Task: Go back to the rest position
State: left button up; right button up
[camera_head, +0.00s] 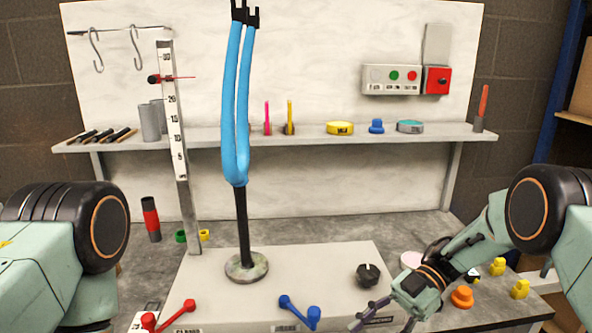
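My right gripper (378,322) is low in the head view, over the front right of the pale board (215,285). Its fingers are spread apart, with nothing seen between them. My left arm's dark joint shows at the left edge, but the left gripper is out of view. A blue fork (238,110) stands upright on a black post with a round base (246,266) on the board. It is clear of my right gripper.
A red lever (168,316), a blue lever (300,311) and a dark knob (367,275) are on the board. An orange knob (462,297) and yellow pieces (520,289) lie right. A ruler post (178,145) and shelf (300,137) stand behind.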

jog(key=w+a+f+m+t+y, duration=0.2)
jog(key=w+a+f+m+t, duration=0.2)
jog(key=w+a+m+t, duration=0.45)
jog(key=s+d+f+m+t+h, duration=0.6)
jog(key=d+f+m, duration=0.1)
jog(key=f+m, duration=0.15)
jog(key=s+d+f+m+g+h+p, duration=0.1)
jog(key=s+d+f+m+h, duration=0.15)
jog(key=s, duration=0.35)
jog(key=s+d+f+m+g+h, duration=0.2)
jog(key=s+d+f, duration=0.1)
jog(key=s, duration=0.3)
jog(key=s+d+r+m+g+h, duration=0.1)
jog(key=s+d+g, duration=0.1)
jog(key=s, duration=0.7)
jog(key=s+d+r+m+g+h+p, duration=0.1)
jog(key=s+d+m+g+h, duration=0.1)
jog(key=s, duration=0.8)
jog(key=shift+d+g, duration=0.35)
jog(key=shift+d, duration=0.05)
jog(key=shift+w+f, duration=0.1)
